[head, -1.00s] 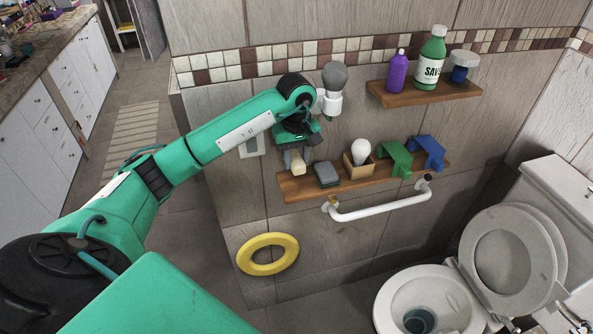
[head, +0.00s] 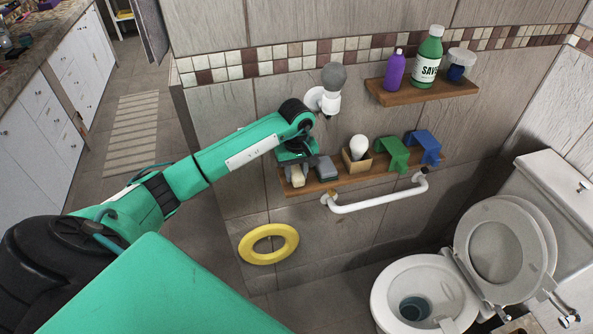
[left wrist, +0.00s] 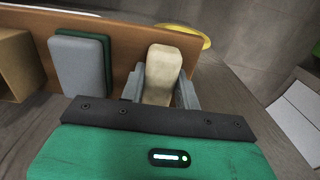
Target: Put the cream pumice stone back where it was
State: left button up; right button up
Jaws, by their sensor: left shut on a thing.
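The cream pumice stone (head: 298,177) is between the fingers of my left gripper (head: 296,178), at the left end of the lower wooden shelf (head: 318,187). In the left wrist view the stone (left wrist: 162,72) stands out between the two grey fingers of the gripper (left wrist: 160,88), which is shut on it. The shelf (left wrist: 125,27) runs behind it there. I cannot tell whether the stone touches the shelf. My right gripper is not in view.
Right of the stone on the shelf are a grey and green block (head: 323,169), a box with a white bulb (head: 357,153), a green stand (head: 393,155) and a blue stand (head: 423,146). A white rail (head: 380,203) is below. A yellow ring (head: 268,244) hangs lower left.

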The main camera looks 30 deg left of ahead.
aim_at(297, 171)
pick_arm(q)
jog(key=shift+f, duration=0.15)
jog(key=o, duration=0.9)
jog(key=shift+o, duration=0.2)
jog(key=shift+r, duration=0.2)
notch_tip(297, 171, up, 6)
jog(key=b, duration=0.2)
jog(key=shift+r+b, duration=0.2)
jog(key=shift+b, duration=0.15)
jog(key=shift+r, duration=0.55)
